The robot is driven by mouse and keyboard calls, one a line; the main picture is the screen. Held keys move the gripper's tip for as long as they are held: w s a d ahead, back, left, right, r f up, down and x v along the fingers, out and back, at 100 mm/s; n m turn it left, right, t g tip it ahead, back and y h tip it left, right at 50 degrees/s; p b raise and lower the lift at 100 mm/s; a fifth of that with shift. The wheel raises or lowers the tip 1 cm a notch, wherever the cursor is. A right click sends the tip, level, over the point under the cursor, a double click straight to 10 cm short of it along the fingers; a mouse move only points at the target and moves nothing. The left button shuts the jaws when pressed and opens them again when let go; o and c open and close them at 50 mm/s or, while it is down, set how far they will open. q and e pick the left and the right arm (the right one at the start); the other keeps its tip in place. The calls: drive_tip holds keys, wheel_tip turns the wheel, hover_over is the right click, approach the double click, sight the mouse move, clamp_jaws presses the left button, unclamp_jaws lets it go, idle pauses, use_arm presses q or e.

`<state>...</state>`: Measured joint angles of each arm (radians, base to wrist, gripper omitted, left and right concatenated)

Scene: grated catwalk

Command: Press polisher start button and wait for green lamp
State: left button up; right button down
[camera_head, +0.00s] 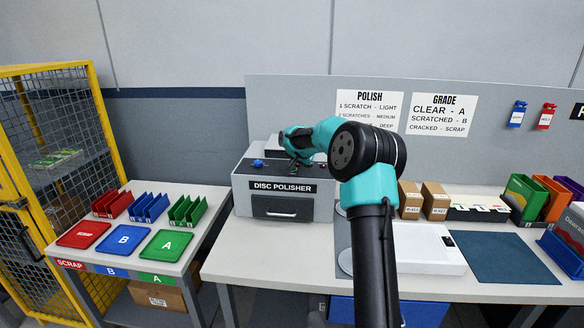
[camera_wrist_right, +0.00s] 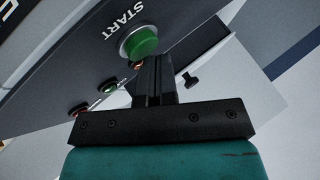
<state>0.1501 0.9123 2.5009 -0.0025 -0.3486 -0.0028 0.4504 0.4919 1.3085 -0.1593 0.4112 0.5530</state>
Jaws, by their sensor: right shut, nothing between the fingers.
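The grey disc polisher (camera_head: 283,207) stands on the bench, left of centre in the head view. Its round green button (camera_wrist_right: 138,40), labelled START, shows in the right wrist view. My right gripper (camera_wrist_right: 156,62) is shut and empty, its fingertips at the lower right edge of the button; I cannot tell whether they touch it. In the head view my right gripper (camera_head: 297,164) is over the polisher's top panel, partly hidden by my arm.
A blue knob (camera_head: 257,163) rises from the polisher's top. Left are red, blue and green trays (camera_head: 165,245) with small racks. Right are cardboard boxes (camera_head: 435,203), a white device (camera_head: 430,262) and a dark blue mat (camera_head: 500,258). A yellow mesh cage (camera_head: 60,130) stands far left.

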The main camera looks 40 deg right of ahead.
sight(294, 167)
drive_tip(key=shift+f, duration=0.55)
idle(0.4)
drive_tip(key=shift+r, duration=1.3)
drive_tip(key=shift+r, duration=2.55)
